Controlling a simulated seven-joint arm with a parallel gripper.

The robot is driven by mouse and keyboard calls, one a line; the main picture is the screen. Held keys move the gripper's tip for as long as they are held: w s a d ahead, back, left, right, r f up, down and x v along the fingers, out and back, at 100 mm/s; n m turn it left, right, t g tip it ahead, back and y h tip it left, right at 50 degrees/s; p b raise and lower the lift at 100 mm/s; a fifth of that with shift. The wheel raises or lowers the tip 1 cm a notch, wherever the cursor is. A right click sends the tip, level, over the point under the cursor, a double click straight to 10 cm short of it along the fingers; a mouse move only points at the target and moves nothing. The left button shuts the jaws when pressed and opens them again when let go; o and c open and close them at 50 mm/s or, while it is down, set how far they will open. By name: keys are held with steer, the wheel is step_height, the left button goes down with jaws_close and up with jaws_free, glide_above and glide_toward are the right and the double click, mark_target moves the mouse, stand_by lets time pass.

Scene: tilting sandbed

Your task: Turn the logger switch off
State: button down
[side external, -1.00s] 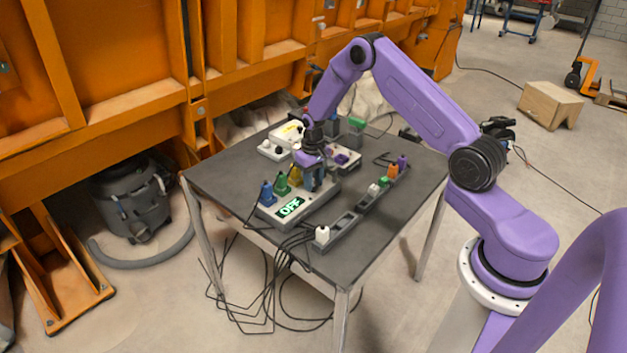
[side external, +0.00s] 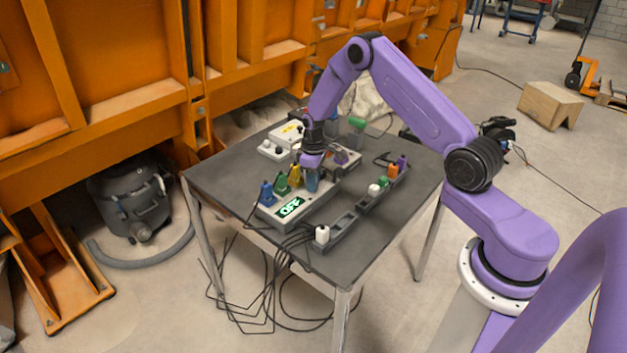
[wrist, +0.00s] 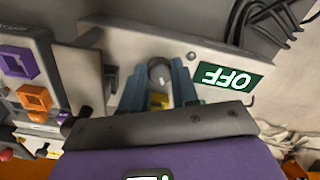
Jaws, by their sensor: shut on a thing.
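The logger box is a long pale grey unit (side external: 270,213) on the table, with a lit green display (side external: 290,207) reading OFF. In the wrist view the box (wrist: 112,45) has the same OFF display (wrist: 227,77), upside down. In the side view my gripper (side external: 312,183) is low over the box's far end. The knob is hidden there by the fingers.
Another panel (wrist: 30,70) with purple and orange parts is close by in the wrist view. Cables hang at the front.

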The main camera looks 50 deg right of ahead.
stand_by(0.4)
steer(key=c, duration=0.8)
jaws_free()
steer(key=shift+c, duration=0.2)
steer(key=shift+r, duration=0.1)
step_height(320, 180, up, 17)
steer(key=shift+r, duration=0.15)
steer(key=shift+a, duration=0.1)
steer(key=s+a+r+n, duration=0.2)
steer(key=s+a+r, duration=0.1)
steer(key=s+a, duration=0.5)
steer(key=s+a+r+n, duration=0.2)
steer(key=s+a+r, duration=0.1)
steer(key=s+a, duration=0.5)
steer(key=s+a+n, duration=0.1)
steer(key=s+n, duration=0.3)
steer(key=s, duration=1.8)
steer(key=shift+r, duration=0.15)
